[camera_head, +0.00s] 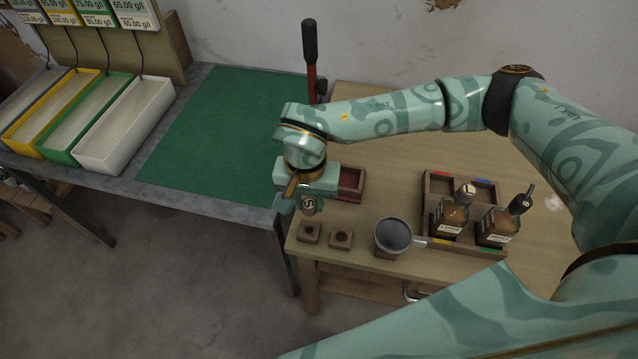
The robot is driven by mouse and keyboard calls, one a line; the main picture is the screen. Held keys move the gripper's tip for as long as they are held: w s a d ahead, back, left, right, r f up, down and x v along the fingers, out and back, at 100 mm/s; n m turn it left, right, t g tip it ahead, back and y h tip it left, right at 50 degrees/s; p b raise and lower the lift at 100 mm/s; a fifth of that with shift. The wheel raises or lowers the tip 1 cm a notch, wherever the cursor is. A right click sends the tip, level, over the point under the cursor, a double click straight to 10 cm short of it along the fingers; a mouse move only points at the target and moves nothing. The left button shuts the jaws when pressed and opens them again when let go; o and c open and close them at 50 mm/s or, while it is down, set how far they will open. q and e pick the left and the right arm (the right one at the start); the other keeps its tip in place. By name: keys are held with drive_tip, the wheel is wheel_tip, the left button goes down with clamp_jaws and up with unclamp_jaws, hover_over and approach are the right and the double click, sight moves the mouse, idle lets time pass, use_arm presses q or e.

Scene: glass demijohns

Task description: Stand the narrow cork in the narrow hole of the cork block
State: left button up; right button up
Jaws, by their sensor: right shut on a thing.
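My right gripper (306,199) hangs at the table's left front part and is shut on a small brownish cork (309,208) with a pale round S mark on its top. The fingers hide part of the cork. Just below it in the picture, near the table's front edge, are two small square dark wooden pieces that look like the cork block, a left one (309,233) and a right one (341,239), each with a round dark hole. The cork appears above the left one, apart from it. I cannot tell which hole is narrower. My left gripper is not in view.
A dark wooden box (350,184) stands behind the gripper. A grey funnel-like cup (392,236) stands right of the blocks. A green mat (215,135) and coloured bins (122,125) lie left. A dark-handled tool (310,45) stands behind.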

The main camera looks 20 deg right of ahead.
sight(308, 215)
drive_tip(key=shift+a+f, duration=0.15)
drive_tip(key=shift+f, duration=0.1)
drive_tip(key=shift+f+b, duration=2.3)
drive_tip(key=shift+f, duration=0.3)
drive_tip(key=o, duration=0.4)
drive_tip(key=shift+c, duration=0.2)
drive_tip(key=shift+r, duration=0.1)
clamp_jaws()
drive_tip(key=shift+f, duration=0.35)
drive_tip(key=shift+p, duration=0.35)
drive_tip(key=shift+f+b, duration=0.65)
drive_tip(key=shift+f, duration=0.45)
drive_tip(key=shift+f, duration=0.2)
